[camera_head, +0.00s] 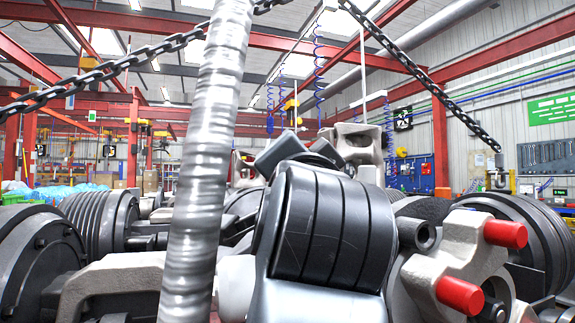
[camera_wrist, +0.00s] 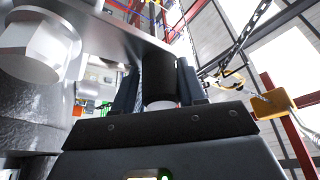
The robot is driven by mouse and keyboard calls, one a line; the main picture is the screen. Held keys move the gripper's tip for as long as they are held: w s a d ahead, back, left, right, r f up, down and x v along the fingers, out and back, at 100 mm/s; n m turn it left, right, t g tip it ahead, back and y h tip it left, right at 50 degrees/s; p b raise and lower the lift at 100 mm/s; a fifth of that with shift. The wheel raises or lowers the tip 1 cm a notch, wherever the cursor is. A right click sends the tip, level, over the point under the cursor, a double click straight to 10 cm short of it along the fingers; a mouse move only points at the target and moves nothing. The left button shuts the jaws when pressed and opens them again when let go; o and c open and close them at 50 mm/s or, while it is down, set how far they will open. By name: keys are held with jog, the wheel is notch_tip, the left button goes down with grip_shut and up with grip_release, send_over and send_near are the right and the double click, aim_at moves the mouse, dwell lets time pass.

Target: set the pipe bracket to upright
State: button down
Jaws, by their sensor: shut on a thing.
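In the wrist view, my gripper (camera_wrist: 158,66) has one dark finger on each side of a short black cylinder and is shut on it. The cylinder sits against a flat grey metal plate, which I take to be the pipe bracket (camera_wrist: 110,22). The plate runs slanting across the top of the wrist view, and its upper part is cut off by the frame. I cannot tell from this how far the bracket is turned. In the head view my own dark arm covers the middle, and I cannot make out the gripper or bracket.
A large pale hex bolt head (camera_wrist: 35,50) is close at left in the wrist view. In the head view, a silver wrapped pipe (camera_head: 205,150) rises left of centre. Dark wheels and axle parts (camera_head: 38,250) crowd both sides. Chains (camera_head: 130,62) hang overhead. Two red-capped pins (camera_head: 505,233) stick out at right.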

jog(key=shift+f, duration=0.25)
jog(key=c, duration=0.8)
grip_release()
jog(key=shift+r, duration=0.15)
jog(key=shift+b+v, duration=0.85)
jog(key=shift+v, duration=3)
